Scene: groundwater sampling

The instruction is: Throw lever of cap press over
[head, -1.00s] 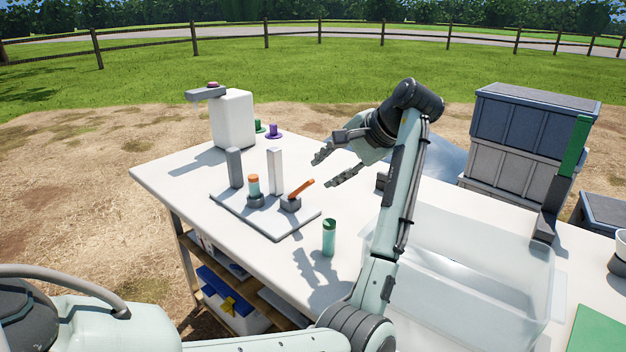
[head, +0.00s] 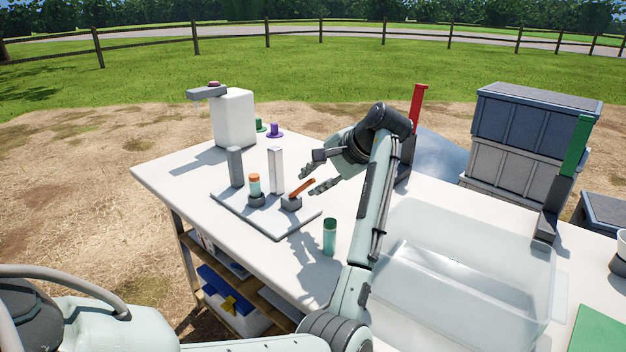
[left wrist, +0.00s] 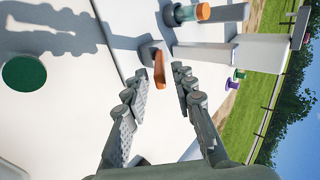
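The cap press has a flat grey base plate (head: 282,229), a dark grey post (head: 235,167) and a white post (head: 275,171). Its orange lever (head: 302,187) slants up to the right from a dark block. A vial with an orange cap (head: 254,185) stands upright in the press holder. My left gripper (head: 308,181) is open beside the lever, its fingers pointing left towards it. In the left wrist view the orange lever (left wrist: 159,69) shows between the spread fingertips. I cannot tell whether they touch it. My right gripper is out of view.
A clear bin (head: 470,305) lies to the right, near my arm. A white dispenser (head: 234,119) and a purple cap (head: 274,131) are at the back. A red upright (head: 417,107) stands behind my arm.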

